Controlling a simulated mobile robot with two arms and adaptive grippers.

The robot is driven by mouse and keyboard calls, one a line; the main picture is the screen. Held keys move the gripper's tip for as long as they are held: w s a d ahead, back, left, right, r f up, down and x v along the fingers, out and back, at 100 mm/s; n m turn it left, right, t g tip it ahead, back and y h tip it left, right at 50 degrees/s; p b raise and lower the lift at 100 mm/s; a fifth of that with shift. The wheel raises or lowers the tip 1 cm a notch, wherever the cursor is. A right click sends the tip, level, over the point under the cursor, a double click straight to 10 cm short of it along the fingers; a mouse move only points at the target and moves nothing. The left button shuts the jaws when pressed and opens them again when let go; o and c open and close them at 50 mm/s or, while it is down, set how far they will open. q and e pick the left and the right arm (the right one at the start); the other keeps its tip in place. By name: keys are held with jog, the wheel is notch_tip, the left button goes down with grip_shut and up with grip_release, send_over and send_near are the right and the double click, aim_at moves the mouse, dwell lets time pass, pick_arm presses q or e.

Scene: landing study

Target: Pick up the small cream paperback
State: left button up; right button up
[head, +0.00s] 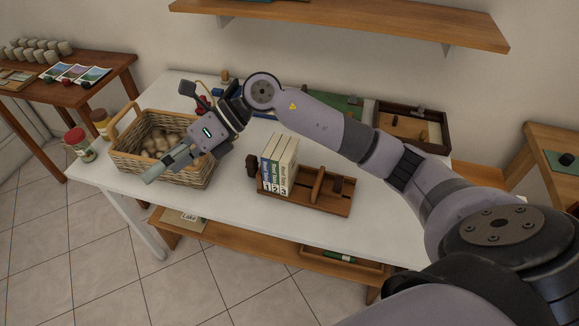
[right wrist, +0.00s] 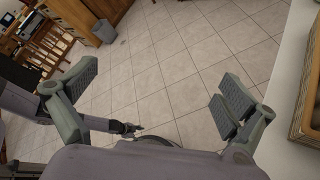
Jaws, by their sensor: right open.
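A flat cream item with dark lettering (head: 187,219), which looks like a small paperback, lies on the low wooden shelf under the white table, partly hidden by the table edge. My right gripper (head: 168,166) is above the wicker basket (head: 190,178), up and left of the cream item and apart from it. In the right wrist view my right gripper (right wrist: 150,95) is open, with only floor tiles between its fingers. A small dark shape (right wrist: 127,128) low in that view may be my left gripper; its jaws are unclear.
A wooden rack (head: 325,200) holds three numbered books (head: 279,165) on the white table (head: 230,205). Jars (head: 80,145) stand left of the basket. A wooden tray (head: 440,140) is at the back right. The low shelf (head: 245,242) runs beneath the table; floor in front is clear.

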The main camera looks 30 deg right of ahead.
jog(key=w+d+f+h, duration=0.2)
jog(key=d+h, duration=0.1)
jog(key=d, duration=0.3)
jog(key=w+d+f+h, duration=0.1)
jog(key=d+f+h, duration=0.1)
jog(key=d+h, duration=0.3)
jog(key=m+g+h, duration=0.1)
jog(key=h, duration=0.4)
send_near(288, 149)
notch_tip(288, 149, down, 9)
jog(key=shift+w+a+p, duration=0.15)
jog(key=shift+p, duration=0.8)
notch_tip(288, 149, down, 5)
jog(key=shift+r+p, duration=0.15)
jog(key=shift+p, duration=0.65)
jog(key=shift+f, duration=0.4)
jog(key=c, duration=1.2)
jog(key=shift+r, duration=0.15)
